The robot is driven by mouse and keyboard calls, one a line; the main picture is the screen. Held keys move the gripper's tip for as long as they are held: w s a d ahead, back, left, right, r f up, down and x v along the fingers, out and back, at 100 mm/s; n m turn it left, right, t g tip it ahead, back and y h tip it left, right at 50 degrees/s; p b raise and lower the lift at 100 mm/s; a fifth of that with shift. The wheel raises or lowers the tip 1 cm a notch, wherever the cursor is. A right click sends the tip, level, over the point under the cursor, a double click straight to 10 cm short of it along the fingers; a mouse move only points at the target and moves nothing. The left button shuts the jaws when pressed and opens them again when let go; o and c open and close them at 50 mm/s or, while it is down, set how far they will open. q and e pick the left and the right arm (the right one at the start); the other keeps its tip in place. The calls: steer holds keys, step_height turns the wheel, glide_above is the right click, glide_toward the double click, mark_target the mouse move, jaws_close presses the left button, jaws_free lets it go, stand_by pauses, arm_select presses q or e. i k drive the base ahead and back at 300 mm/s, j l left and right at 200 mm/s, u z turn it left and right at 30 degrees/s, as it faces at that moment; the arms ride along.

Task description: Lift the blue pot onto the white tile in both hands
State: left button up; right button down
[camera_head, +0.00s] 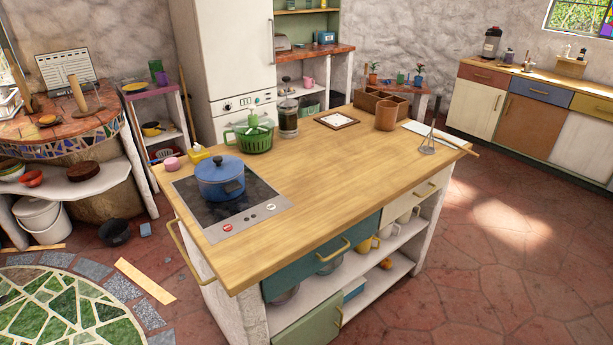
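The blue pot (219,183) stands upright with its lid on, on the black cooktop (248,203) at the left part of the wooden island counter. Neither of my grippers is in view.
Right of the tile stand a brown cup (386,115) and a wooden box (371,102). The counter's middle is clear.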

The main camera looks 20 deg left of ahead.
mark_target(337, 119)
steer(key=i+j+z, duration=0.1)
steer(key=j+z, duration=1)
steer(key=j, duration=0.2)
